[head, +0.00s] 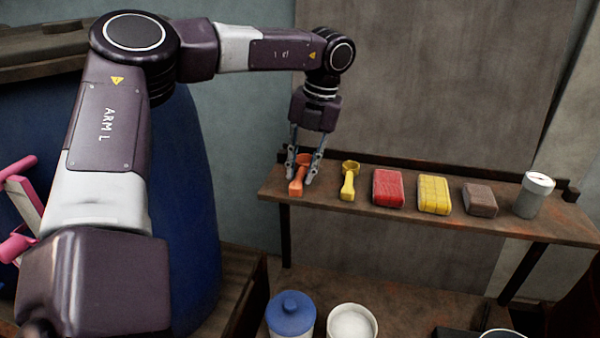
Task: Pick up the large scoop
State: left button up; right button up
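Two scoops lie on the wall shelf (385,209). The orange scoop (297,187) is at the left end and looks a little larger than the yellow scoop (348,186) to its right. My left gripper (301,178) points down at the orange scoop, with one finger on each side of it. The fingers are apart, and a gap shows between the handle and the right finger. The scoop still lies on the shelf, its cup partly hidden by the fingers. My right gripper is out of view.
Right of the scoops stand a red block (388,188), a yellow block (433,194), a brown block (480,199) and a grey canister (534,194). Below are a blue lidded jar (290,314) and a white container (352,323). A large blue vat (196,200) stands left.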

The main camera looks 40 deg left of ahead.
pick_arm(q)
jog(key=shift+a+f, duration=0.3)
jog(key=shift+f, duration=0.65)
jog(key=shift+d+r, duration=0.1)
jog(key=shift+d, duration=0.05)
jog(key=shift+c, duration=0.2)
grip_shut()
jog(key=shift+r, duration=0.1)
